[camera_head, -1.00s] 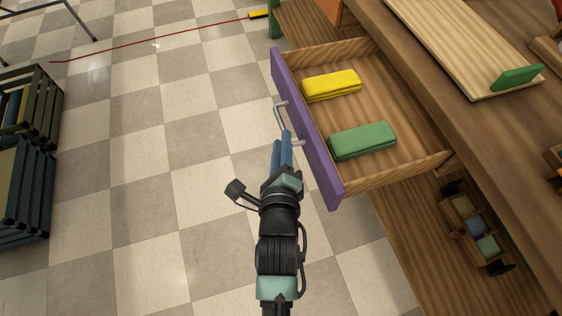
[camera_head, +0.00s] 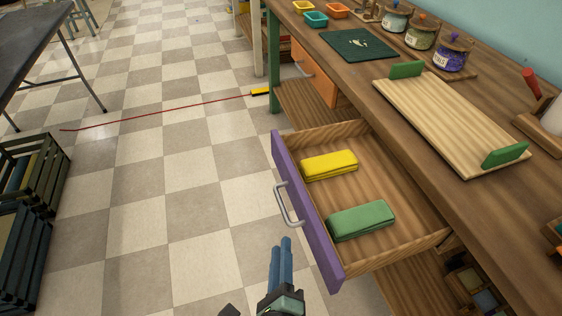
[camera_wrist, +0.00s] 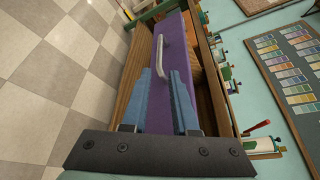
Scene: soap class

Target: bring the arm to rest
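My gripper (camera_head: 281,240) has two blue fingers and is low in the head view, in front of the pulled-out drawer. In the wrist view my gripper (camera_wrist: 163,75) shows a gap between its fingers, with only the purple drawer front behind it, so it is open and empty. The drawer's purple front (camera_head: 306,215) carries a metal handle (camera_head: 284,205), which stands clear of my fingertips in the head view. The handle (camera_wrist: 161,53) also shows beyond the fingertips in the wrist view. Most of my arm is out of the head view.
The open drawer holds a yellow case (camera_head: 329,165) and a green case (camera_head: 361,220). The wooden workbench (camera_head: 360,95) bears a tray with green handles (camera_head: 450,112) and jars. Dark crates (camera_head: 22,220) stand at the left. The tiled floor (camera_head: 165,210) between is mostly clear.

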